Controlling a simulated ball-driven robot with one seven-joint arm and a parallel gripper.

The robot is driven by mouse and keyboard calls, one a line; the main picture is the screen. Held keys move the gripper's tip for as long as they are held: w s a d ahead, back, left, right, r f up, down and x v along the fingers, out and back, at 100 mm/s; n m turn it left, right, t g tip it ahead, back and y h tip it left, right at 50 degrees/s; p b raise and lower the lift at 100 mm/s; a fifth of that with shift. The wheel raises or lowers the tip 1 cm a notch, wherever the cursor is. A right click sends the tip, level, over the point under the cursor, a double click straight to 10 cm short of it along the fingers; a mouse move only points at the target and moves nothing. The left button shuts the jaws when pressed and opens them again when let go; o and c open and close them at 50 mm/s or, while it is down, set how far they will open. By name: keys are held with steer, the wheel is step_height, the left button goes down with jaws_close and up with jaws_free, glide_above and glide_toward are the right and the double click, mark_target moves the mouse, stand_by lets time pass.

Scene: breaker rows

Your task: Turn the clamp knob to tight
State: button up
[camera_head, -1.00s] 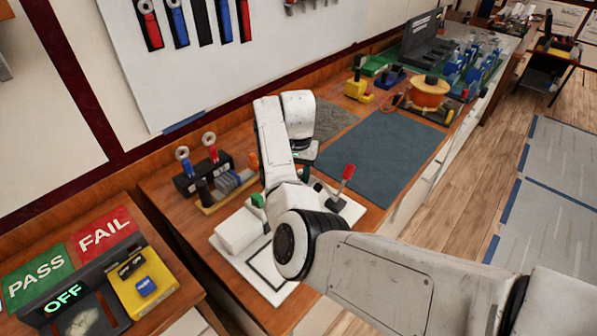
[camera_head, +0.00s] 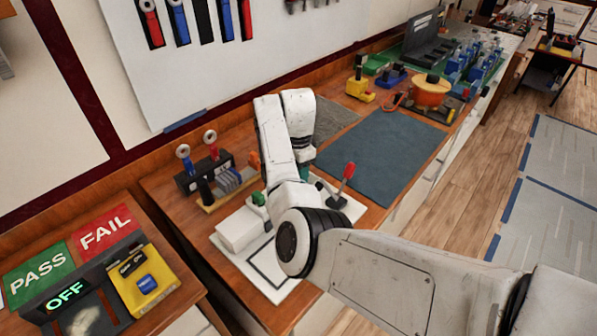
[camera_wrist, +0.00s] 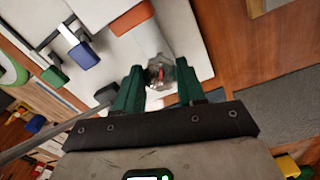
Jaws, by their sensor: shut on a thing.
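The clamp knob (camera_wrist: 159,76), a grey metal many-sided knob with a small red mark, sits on a pale fixture in the wrist view. My gripper (camera_wrist: 158,85) has dark green fingers on either side of the knob and is shut on it. The knob's turn against any tight mark cannot be read. In the head view my white arm covers the knob and most of the gripper. The white base board (camera_head: 269,272) of the fixture shows below the arm.
A red-handled lever (camera_head: 348,171) stands right of my arm. A dark block with ring-topped tools (camera_head: 205,174) stands at left. A white block (camera_head: 240,229) lies on the board. A blue-grey mat (camera_head: 382,155) leaves clear room behind. A yellow OFF switch box (camera_head: 143,283) is at lower left.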

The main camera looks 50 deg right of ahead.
steer(key=shift+m, duration=0.5)
steer(key=o, duration=1.1)
steer(key=shift+c, duration=0.2)
step_height(320, 180, up, 11)
steer(key=b, duration=0.2)
steer(key=shift+f, duration=0.15)
